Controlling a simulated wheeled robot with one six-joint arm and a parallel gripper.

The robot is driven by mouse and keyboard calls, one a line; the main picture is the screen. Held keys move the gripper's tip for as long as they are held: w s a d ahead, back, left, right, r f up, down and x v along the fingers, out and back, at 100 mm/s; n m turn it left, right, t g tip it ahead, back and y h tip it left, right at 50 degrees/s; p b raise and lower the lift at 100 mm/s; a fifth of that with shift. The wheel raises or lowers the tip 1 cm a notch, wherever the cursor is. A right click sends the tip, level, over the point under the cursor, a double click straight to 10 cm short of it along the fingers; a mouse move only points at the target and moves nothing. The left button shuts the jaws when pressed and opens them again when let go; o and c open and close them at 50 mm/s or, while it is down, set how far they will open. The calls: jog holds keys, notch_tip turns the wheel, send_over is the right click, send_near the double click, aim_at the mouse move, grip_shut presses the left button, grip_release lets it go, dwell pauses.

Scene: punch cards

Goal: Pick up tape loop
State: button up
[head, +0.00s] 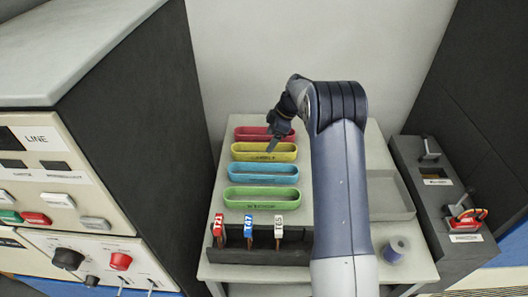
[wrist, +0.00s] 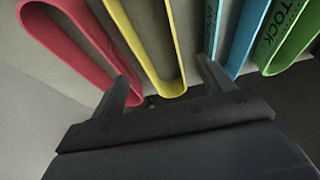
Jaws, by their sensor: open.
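My gripper (head: 276,136) is over the red and yellow trays on the table. In the wrist view my gripper (wrist: 166,76) is open, its fingers apart with nothing held between them; the near end of the yellow tray shows between them. A small red loop-like thing (head: 480,214) sits by a lever on the dark console at the right, far from my gripper. I cannot tell for sure whether it is the tape loop. The wrist view does not show it.
Red (head: 248,133), yellow (head: 248,151), blue (head: 262,174) and green (head: 262,198) trays lie in a row on the table. A dark rack (head: 294,256) holds labelled tags. A grey tray (head: 390,199) and a spool (head: 396,250) stand right; a cabinet (head: 130,130) stands left.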

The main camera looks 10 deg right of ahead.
aim_at(264, 148)
jog(key=shift+p+x, duration=0.6)
jog(key=shift+x, duration=2.45)
jog(key=shift+c, duration=0.4)
jog(key=c, duration=0.9)
jog(key=shift+c, duration=0.2)
